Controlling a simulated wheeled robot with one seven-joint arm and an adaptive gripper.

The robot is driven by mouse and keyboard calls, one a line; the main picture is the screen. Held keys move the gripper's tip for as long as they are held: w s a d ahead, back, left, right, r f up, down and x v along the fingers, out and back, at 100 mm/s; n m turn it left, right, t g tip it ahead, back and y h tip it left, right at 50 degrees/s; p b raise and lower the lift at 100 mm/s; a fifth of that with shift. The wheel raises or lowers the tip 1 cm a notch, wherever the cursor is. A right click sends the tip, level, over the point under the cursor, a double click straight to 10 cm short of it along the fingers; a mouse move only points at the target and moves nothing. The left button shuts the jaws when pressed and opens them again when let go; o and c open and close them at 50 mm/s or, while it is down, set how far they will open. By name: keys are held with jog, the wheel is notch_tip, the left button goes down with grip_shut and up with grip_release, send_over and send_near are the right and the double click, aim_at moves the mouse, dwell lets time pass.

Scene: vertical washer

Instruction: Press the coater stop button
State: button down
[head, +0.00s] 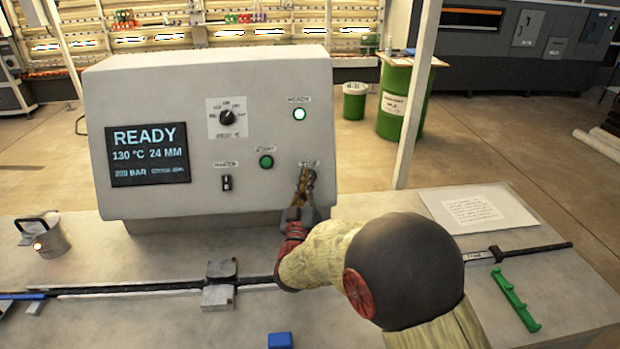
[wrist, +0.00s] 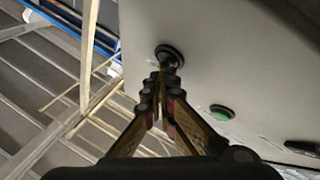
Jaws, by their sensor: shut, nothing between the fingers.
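The light grey control panel (head: 150,85) stands on the bench, with a label reading STOP (head: 309,163) at its lower right. In the head view my gripper (head: 304,178) is in front of the panel just below this label and hides the button there. In the wrist view a round, dark-rimmed button (wrist: 168,54) sits just beyond the fingertips of my gripper (wrist: 161,78). The fingers are closed together and hold nothing. I cannot tell whether the tips touch the button.
The green start button (head: 266,161) is left of my gripper and also shows in the wrist view (wrist: 222,112). A dark switch (head: 227,183), a rotary knob (head: 227,117), a lit lamp (head: 299,114) and a READY screen (head: 150,153) are on the panel. A white post (head: 415,95) stands right.

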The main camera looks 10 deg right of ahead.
dwell(0.4)
jog(key=shift+s+a+r, duration=0.1)
jog(key=shift+s+r, duration=0.2)
jog(key=shift+s, duration=0.55)
jog(key=shift+s+a+r+p, duration=0.1)
jog(key=shift+s+r+p, duration=0.25)
jog(key=shift+s, duration=0.4)
jog(key=shift+s+a+r+p, duration=0.1)
jog(key=shift+s+r+p, duration=0.25)
jog(key=shift+s, duration=0.35)
jog(key=shift+s+a+r+p, duration=0.1)
jog(key=shift+s+r+p, duration=0.1)
jog(key=shift+s+r, duration=0.4)
jog(key=shift+s+f, duration=0.15)
